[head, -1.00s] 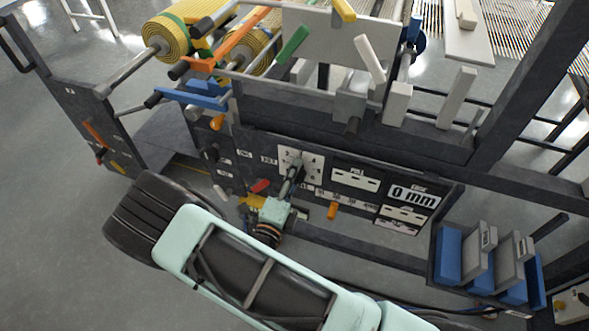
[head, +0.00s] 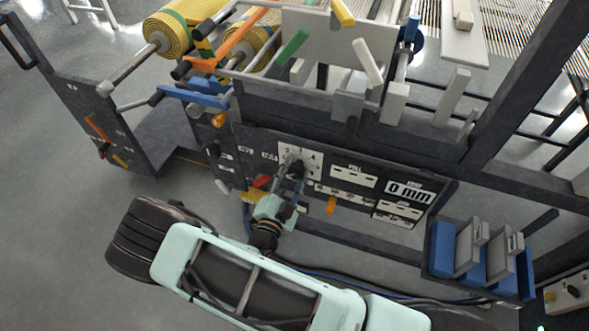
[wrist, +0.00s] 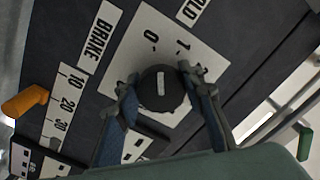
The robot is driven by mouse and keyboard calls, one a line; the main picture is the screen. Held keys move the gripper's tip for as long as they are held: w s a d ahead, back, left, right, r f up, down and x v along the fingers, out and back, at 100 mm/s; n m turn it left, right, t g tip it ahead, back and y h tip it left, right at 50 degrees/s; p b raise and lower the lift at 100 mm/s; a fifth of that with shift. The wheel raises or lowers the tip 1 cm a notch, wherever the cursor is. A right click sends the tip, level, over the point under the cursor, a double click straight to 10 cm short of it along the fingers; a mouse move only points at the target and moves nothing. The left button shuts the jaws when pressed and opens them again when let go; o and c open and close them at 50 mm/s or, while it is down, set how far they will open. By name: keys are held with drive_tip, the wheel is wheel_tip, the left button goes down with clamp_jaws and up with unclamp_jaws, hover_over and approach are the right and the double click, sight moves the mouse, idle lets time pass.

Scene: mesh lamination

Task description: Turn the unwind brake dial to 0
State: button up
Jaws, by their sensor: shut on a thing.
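The brake dial (wrist: 161,90) is a round black knob with a white line on a white number plate (wrist: 190,62). In the wrist view the line stands almost upright, with its upper end roughly toward the 0, left of the 1. The word BRAKE is on a label (wrist: 98,36) beside the plate. My gripper (wrist: 158,88) has one finger on each side of the knob and is shut on it.
An orange handle (wrist: 25,102) sticks out beside a 10-20-30 scale (wrist: 62,105); it also shows in the head view (head: 331,205). A red handle (head: 261,181) is left of my gripper. Blue bins (head: 442,247) stand at right. Open floor lies at left.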

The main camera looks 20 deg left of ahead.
drive_tip(key=shift+n, duration=1)
drive_tip(key=o, duration=1.2)
drive_tip(key=shift+c, duration=0.2)
drive_tip(key=shift+s, duration=0.1)
drive_tip(key=s, duration=1.2)
drive_tip(key=shift+a, duration=0.4)
drive_tip(key=shift+w, duration=0.1)
